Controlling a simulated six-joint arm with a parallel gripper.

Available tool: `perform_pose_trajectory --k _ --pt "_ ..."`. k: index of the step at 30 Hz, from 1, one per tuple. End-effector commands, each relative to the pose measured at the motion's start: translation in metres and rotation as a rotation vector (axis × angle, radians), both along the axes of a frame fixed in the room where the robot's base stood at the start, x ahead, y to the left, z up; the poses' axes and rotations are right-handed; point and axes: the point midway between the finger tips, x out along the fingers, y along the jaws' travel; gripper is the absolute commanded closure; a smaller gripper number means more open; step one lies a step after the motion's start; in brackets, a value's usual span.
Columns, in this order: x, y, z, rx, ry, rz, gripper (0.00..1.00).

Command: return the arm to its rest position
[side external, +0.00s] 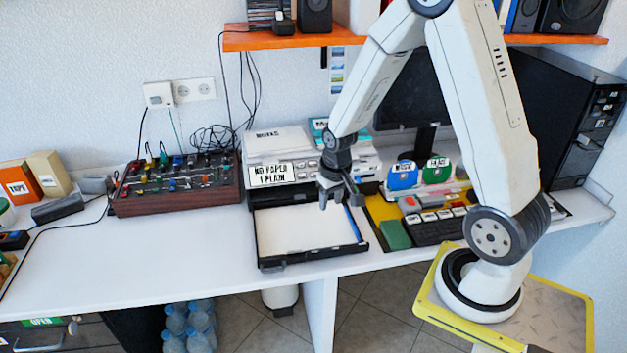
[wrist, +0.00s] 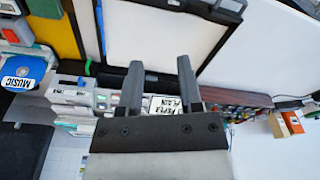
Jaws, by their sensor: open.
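My gripper (side external: 340,198) hangs above the right part of a pulled-out paper tray (side external: 285,262) in the side view, with its fingers apart and nothing between them. In the wrist view my gripper (wrist: 160,80) shows two dark fingers spread over the edge where the tray meets the printer. My arm is bent, reaching from its base on the right across to the printer.
A printer (side external: 275,145) with a paper sign stands behind the tray. A mixer (side external: 178,185) is to the left. Blue (side external: 402,175) and green (side external: 437,170) discs stand right of the gripper, near a keyboard (side external: 435,230). An orange shelf (side external: 290,40) hangs above. The desk's front left is clear.

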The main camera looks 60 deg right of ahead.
Motion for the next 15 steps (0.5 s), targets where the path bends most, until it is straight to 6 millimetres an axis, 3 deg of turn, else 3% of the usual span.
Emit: perform_pose_trajectory --k 9,15 --pt "-0.027 0.076 0.047 -0.023 -0.067 0.235 0.54" --pt "-0.051 0.108 0.064 -0.030 -0.101 0.351 0.54"
